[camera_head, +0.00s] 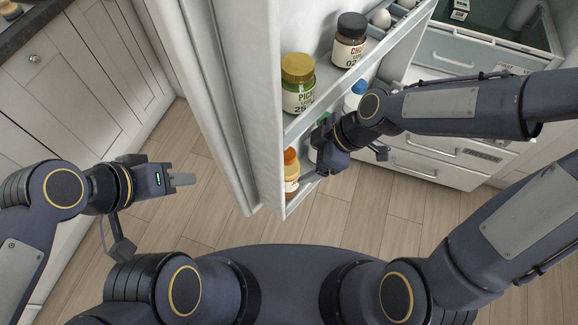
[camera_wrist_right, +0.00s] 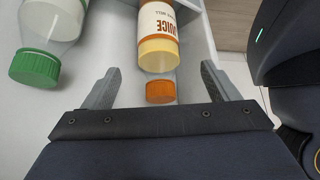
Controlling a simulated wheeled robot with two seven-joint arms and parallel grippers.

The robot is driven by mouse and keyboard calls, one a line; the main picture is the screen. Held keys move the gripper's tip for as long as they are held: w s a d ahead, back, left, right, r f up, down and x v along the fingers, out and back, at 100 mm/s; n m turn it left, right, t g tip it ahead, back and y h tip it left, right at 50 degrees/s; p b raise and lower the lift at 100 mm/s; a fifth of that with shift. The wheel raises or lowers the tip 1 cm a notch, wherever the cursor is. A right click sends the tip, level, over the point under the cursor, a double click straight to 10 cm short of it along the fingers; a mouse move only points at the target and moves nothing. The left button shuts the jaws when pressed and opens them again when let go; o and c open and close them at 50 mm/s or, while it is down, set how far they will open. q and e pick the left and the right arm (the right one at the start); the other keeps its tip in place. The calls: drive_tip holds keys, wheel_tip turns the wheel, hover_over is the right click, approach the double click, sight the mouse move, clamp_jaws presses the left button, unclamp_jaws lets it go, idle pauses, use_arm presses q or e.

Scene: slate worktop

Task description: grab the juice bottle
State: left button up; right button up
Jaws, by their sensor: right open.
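The juice bottle (camera_head: 291,172) stands in the lower door shelf of the open fridge, with an orange cap and a pale label. In the right wrist view the juice bottle (camera_wrist_right: 158,40) shows its "JUICE" label, and its orange cap lies between the fingers. My right gripper (camera_head: 316,155) is beside the bottle at the door shelf. In the right wrist view my right gripper (camera_wrist_right: 160,90) is open, with a finger on each side of the cap and gaps between. My left gripper (camera_head: 182,180) is away to the left over the floor, with nothing seen in it; its finger gap is unclear.
A green-capped bottle (camera_wrist_right: 40,55) stands close by in the same shelf. A pickle jar (camera_head: 298,82) and a dark-lidded jar (camera_head: 349,40) stand on the shelf above. The fridge door (camera_head: 257,110) edge is left of the bottle. Open floor (camera_head: 215,205) lies between door and left gripper.

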sight(298, 164)
drive_tip(key=x, duration=0.7)
drive_tip(key=shift+w+f, duration=0.1)
drive_tip(key=shift+f, duration=0.05)
clamp_jaws()
idle(0.3)
